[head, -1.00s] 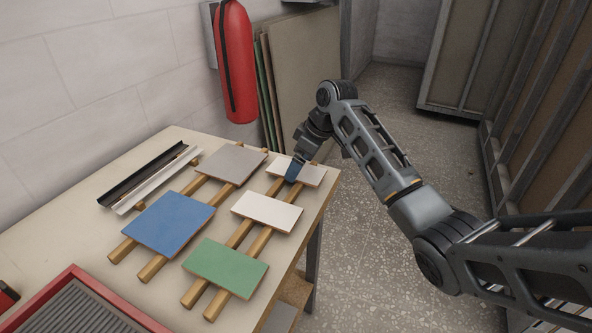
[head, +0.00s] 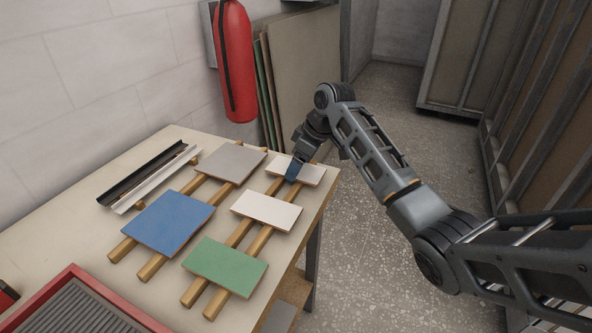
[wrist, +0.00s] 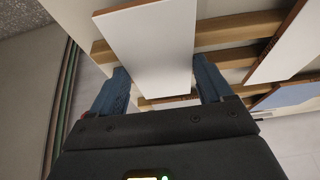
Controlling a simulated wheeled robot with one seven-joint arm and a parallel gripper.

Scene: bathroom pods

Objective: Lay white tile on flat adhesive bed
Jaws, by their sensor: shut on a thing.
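A white tile (head: 313,175) lies on wooden battens at the table's far right corner. My gripper (head: 291,174) is at this tile, its blue fingers shut on it. In the wrist view the same tile (wrist: 150,42) sits between the two fingers, still over the battens; I cannot tell whether it is lifted. A second white tile (head: 267,211) lies nearer on the same battens and shows in part at the wrist view's right (wrist: 291,48).
Grey (head: 233,163), blue (head: 168,222) and green (head: 226,266) tiles rest on battens. Trim profiles (head: 150,178) lie at the left. A red-rimmed tray (head: 72,272) with a grey ridged surface is at lower left. A fire extinguisher (head: 235,65) hangs behind; the floor at right is clear.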

